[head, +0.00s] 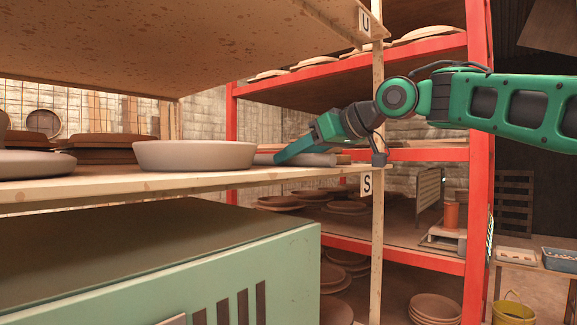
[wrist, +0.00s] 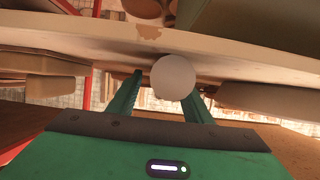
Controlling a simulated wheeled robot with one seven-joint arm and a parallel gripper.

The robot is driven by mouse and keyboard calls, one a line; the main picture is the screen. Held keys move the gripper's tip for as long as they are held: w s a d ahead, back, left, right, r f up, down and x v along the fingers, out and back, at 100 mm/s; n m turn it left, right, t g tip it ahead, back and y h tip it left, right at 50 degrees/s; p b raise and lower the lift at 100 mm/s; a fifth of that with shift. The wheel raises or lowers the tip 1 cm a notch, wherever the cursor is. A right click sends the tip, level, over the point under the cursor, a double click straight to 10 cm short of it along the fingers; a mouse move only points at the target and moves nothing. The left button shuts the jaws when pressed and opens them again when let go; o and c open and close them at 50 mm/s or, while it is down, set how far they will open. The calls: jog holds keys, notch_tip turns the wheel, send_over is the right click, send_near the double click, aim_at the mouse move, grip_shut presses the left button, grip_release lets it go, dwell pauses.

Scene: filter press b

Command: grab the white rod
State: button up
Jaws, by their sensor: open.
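The white rod (head: 318,160) lies on the wooden shelf board (head: 200,181), to the right of a wide pale bowl. In the head view it looks light grey and my gripper (head: 278,157) partly covers it. My gripper comes in from the right, tilted down, with its fingertips at the rod. In the wrist view the rod shows end-on as a pale disc (wrist: 173,77). My open fingers (wrist: 161,84) stand on either side of the disc, which overlaps the right finger and leaves a gap to the left one. I cannot tell whether they touch it.
The pale bowl (head: 195,155) stands close to the left of my fingertips. An upper shelf board (head: 190,50) hangs above. A wooden post (head: 377,230) with a sign marked S (head: 367,184) stands at the shelf's right end. A red rack (head: 480,150) stands behind my arm.

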jog(key=shift+w+a, duration=0.15)
jog(key=shift+a, duration=0.05)
grip_shut()
